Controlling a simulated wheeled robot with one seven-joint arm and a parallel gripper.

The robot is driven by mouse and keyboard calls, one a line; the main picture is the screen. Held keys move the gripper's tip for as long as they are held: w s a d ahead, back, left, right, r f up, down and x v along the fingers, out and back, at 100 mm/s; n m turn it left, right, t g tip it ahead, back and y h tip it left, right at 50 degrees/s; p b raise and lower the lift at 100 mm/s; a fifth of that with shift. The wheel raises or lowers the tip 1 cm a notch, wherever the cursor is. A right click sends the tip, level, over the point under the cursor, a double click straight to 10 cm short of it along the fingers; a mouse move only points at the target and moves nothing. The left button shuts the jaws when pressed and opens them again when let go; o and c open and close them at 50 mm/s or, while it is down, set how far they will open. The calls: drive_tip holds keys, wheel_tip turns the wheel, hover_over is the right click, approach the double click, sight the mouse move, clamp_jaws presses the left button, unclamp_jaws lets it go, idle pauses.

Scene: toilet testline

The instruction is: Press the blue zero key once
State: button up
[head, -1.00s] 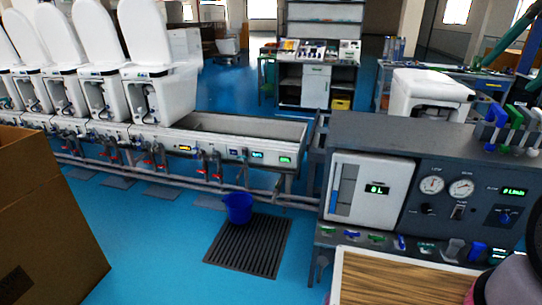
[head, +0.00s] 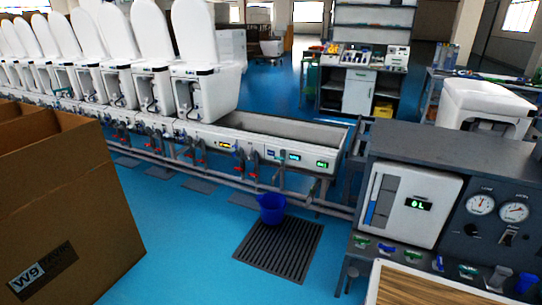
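I cannot make out a key marked zero in the head view. The grey test console (head: 430,160) at the right has a white panel (head: 404,217) with a blue vertical gauge and a green "0 L" display (head: 418,205). Small lit displays, yellow (head: 224,145), blue (head: 293,156) and green (head: 322,163), sit on the front of the white trough (head: 205,133). A bench (head: 372,68) at the back carries several small instruments, too small to read. My gripper is not in view.
A large cardboard box (head: 70,215) fills the lower left. A blue bucket (head: 271,208) stands at the edge of a dark floor grate (head: 283,250). Several white toilets (head: 204,90) line the trough. A wood-topped surface (head: 410,287) is at the lower right. Blue floor is clear between box and grate.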

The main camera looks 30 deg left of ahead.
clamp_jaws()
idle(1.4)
